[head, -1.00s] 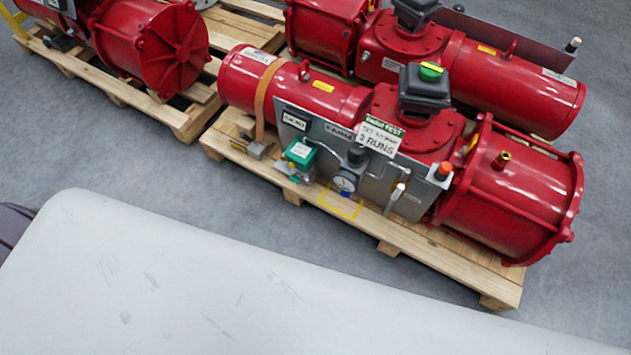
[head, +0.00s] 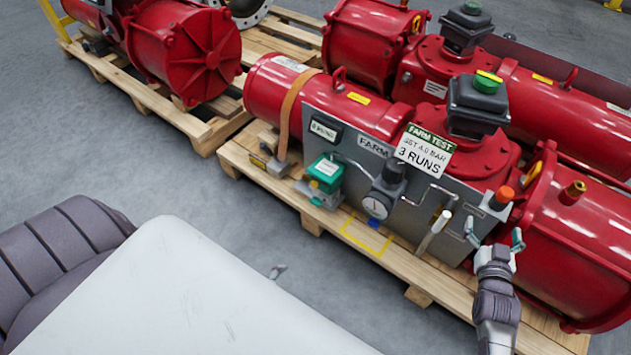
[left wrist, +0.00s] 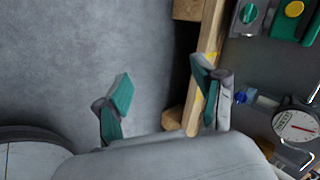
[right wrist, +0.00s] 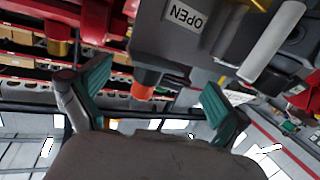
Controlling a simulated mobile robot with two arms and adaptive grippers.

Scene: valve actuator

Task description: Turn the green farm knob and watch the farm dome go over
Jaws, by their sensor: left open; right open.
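A green valve block (head: 325,172) sits at the front left of the grey panel (head: 350,130). My right gripper (head: 494,238) is open and empty in front of the orange cap (head: 502,195).
The gauge (head: 376,207) and a white-handled lever (head: 435,230) stand on the panel front. A "FARM TEST, 3 RUNS" card (head: 425,152) hangs above. The actuator rests on a wooden pallet (head: 350,248). Other red actuators stand behind and left. Grey floor (head: 190,190) is free at left.

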